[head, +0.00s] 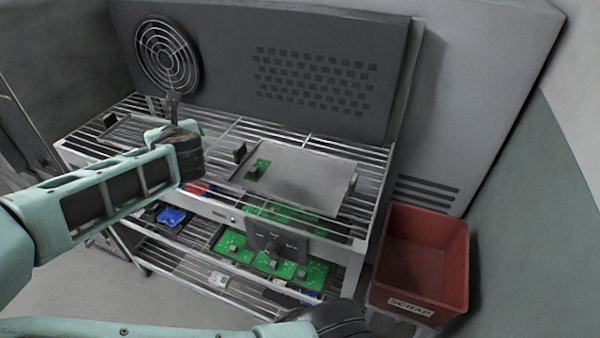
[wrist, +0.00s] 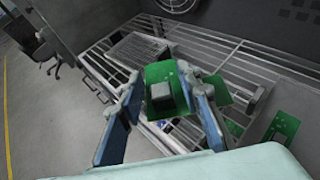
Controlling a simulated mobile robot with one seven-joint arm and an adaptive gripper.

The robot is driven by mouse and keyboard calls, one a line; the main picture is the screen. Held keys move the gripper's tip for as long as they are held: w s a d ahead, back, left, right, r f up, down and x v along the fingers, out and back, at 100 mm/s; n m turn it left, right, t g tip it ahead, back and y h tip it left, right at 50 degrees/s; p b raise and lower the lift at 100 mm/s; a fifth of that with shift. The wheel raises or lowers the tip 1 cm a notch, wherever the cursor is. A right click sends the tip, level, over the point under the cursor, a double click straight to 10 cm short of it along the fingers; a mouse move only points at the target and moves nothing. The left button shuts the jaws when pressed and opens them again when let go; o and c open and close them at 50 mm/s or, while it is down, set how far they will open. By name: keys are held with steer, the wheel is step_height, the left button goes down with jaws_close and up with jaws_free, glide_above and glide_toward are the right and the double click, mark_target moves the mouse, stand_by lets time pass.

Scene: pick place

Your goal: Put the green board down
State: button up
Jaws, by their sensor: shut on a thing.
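My gripper (wrist: 163,80) is shut on a green board (wrist: 158,74) with a raised grey block on it. The blue fingers stand on either side of the block, and green also shows beyond the right finger. The board is held above the slatted rack. In the head view, my gripper (head: 175,112) is over the rack's left part; my arm hides most of the board, with a small green edge (head: 192,126) showing. Another small green board (head: 258,169) lies at the left end of a grey tray (head: 305,178) on the rack; it also shows in the wrist view (wrist: 282,126).
A second tray (head: 122,132) lies on the rack's left part. Green boards (head: 232,243) and a blue part (head: 172,215) are on lower shelves. A red scrap bin (head: 418,292) stands at the right. A dark panel with a fan grille (head: 166,53) rises behind.

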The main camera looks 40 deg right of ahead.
steer(key=s+d+r+m+g+h+p, duration=0.2)
steer(key=s+d+m+h, duration=0.3)
steer(key=s+d, duration=0.15)
steer(key=s+d+f+m+g+h+p, duration=0.2)
steer(key=s+f+m+g+h, duration=0.25)
steer(key=s, duration=0.65)
steer(key=b, duration=0.2)
glide_above(286, 182)
steer(key=a, duration=0.1)
steer(key=shift+m, duration=0.45)
steer(key=f, duration=0.9)
steer(key=shift+s+f, duration=0.25)
steer(key=shift+f, duration=0.1)
steer(key=shift+w+d+f, duration=0.15)
steer(key=shift+d+f, duration=0.2)
steer(key=shift+f, duration=1.75)
steer(key=shift+f, duration=0.1)
steer(key=o, duration=1.1)
steer(key=shift+f, duration=0.1)
